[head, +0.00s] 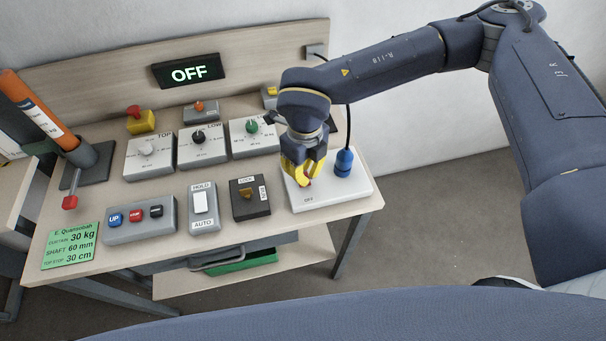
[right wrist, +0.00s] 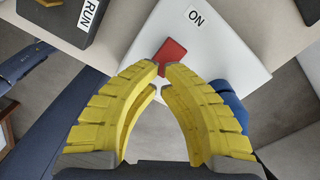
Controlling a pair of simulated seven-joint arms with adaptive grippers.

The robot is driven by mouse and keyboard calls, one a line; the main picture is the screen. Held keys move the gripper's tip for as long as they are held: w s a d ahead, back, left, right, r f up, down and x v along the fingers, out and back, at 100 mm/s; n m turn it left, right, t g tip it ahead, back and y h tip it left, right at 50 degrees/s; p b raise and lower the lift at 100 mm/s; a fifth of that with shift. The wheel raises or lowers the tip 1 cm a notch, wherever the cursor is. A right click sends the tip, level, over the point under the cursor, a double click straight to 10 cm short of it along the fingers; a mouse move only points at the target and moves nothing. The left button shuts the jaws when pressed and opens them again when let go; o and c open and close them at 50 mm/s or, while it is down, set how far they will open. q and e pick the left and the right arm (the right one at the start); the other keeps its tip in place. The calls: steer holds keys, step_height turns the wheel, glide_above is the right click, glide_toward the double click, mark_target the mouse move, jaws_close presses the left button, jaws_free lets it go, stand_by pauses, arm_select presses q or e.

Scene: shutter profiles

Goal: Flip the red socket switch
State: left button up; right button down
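The red socket switch (right wrist: 172,52) is set in a white socket box (head: 350,190) at the right end of the bench. In the head view my fingers mostly hide it. Its ON label (right wrist: 196,18) shows in the right wrist view and its OFF label (head: 308,200) in the head view. A blue plug (head: 344,163) stands in the box, right of the switch. My right gripper (head: 306,184) points down over the switch, its yellow fingertips (right wrist: 161,66) drawn together with nothing seen between them. Contact with the switch cannot be told. My left gripper is out of view.
A dark LOCK key box (head: 250,208), a HOLD/AUTO switch (head: 203,215) and a button box (head: 140,227) stand left of the socket box. Dial boxes (head: 203,150) stand behind. A black cable (head: 348,120) rises from the plug. A display (head: 188,72) reads OFF.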

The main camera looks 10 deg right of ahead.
steer(key=shift+r, duration=2.25)
